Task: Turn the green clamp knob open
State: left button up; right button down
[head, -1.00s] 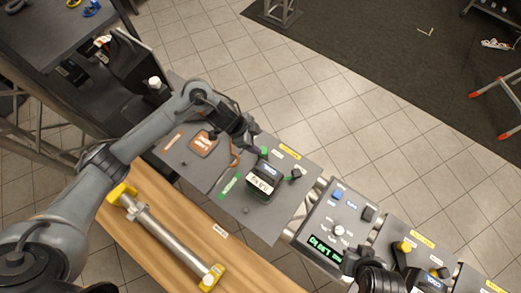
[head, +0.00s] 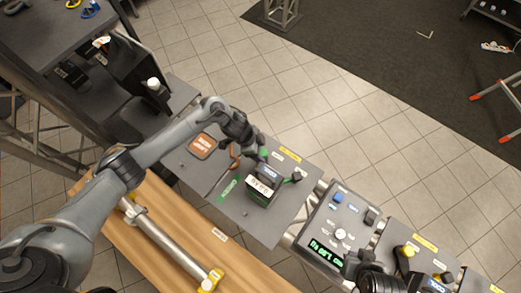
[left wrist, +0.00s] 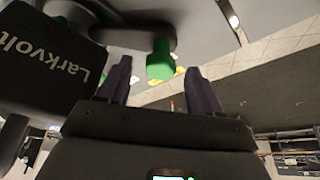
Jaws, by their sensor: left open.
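The green clamp knob (left wrist: 160,60) shows in the left wrist view, on the end of a dark arm beside a black box marked "Larkvolt" (left wrist: 55,60). My left gripper (left wrist: 160,88) is open, with one finger on each side of the knob in the picture. I cannot tell whether the knob is fully between the fingertips; no contact shows. In the head view my left gripper (head: 258,148) is over the far side of the black box (head: 265,180), at a green knob (head: 264,154). My right arm's dark end (head: 375,280) is at the bottom; its fingers cannot be made out.
A second green part (head: 297,176) is at the box's right side. A grey panel with a green display (head: 325,252) stands to the right. A wooden bench (head: 150,255) with a metal bar runs along the front.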

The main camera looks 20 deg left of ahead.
pick_arm(q)
jog(key=shift+d+f, duration=0.1)
jog(key=shift+f, duration=0.2)
grip_shut()
